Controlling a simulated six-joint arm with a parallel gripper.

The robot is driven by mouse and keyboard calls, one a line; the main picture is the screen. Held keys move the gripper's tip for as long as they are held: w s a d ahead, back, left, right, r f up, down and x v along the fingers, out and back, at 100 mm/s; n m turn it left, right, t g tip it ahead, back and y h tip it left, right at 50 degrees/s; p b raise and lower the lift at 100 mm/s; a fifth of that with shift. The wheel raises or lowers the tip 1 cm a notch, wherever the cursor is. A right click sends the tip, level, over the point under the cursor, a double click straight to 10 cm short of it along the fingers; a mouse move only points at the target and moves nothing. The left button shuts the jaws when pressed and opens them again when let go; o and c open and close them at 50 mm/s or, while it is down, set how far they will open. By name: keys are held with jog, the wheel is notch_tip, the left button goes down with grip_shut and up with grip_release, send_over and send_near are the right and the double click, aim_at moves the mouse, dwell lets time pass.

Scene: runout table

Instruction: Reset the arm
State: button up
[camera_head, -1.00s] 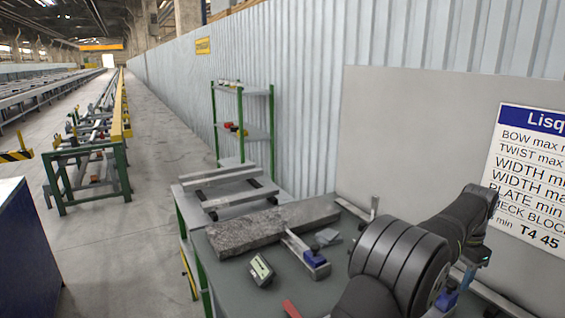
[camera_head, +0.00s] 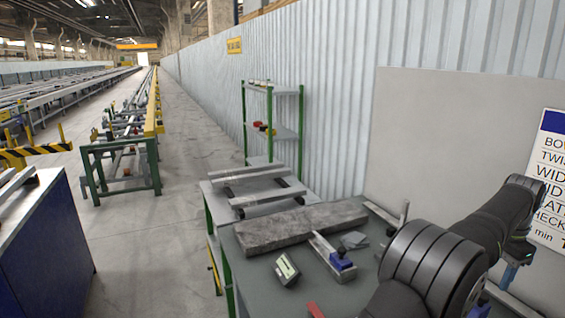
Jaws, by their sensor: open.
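My black arm (camera_head: 480,238) reaches up from the bottom right edge, with a large ribbed joint nearest the camera. Its far end bends downward at the right. My gripper (camera_head: 511,274) shows there as a small grey-blue end pointing down over the right part of the bench, in front of the grey panel. It is open, and I see nothing held in it. The fingertips are small and hard to make out.
The bench (camera_head: 258,271) holds a rough grey plate (camera_head: 300,227), a blue-and-metal gauge (camera_head: 336,260), a small display device (camera_head: 287,269) and a red-handled item (camera_head: 315,310). A grey panel (camera_head: 450,130) stands behind. A shelf rack (camera_head: 272,130) stands farther back. The aisle left is clear.

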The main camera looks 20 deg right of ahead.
notch_tip(320, 180, up, 12)
notch_tip(320, 180, down, 18)
jog(key=shift+a+f, duration=0.1)
jog(key=shift+f, duration=0.05)
jog(key=a, duration=1.1)
notch_tip(320, 180, up, 15)
jog(key=shift+d, duration=0.35)
jog(key=o, duration=1.1)
jog(key=shift+o, duration=0.2)
jog(key=w+d+n+g+h, duration=0.2)
jog(key=w+d+n+g, duration=0.3)
jog(key=w, duration=0.6)
jog(key=m+t, duration=0.1)
jog(key=m, duration=0.1)
send_near(485, 294)
jog(key=w+f, duration=0.2)
jog(key=w, duration=0.1)
jog(key=w+f, duration=0.1)
jog(key=shift+w+a, duration=0.25)
jog(key=shift+a, duration=0.15)
jog(key=shift+r, duration=0.1)
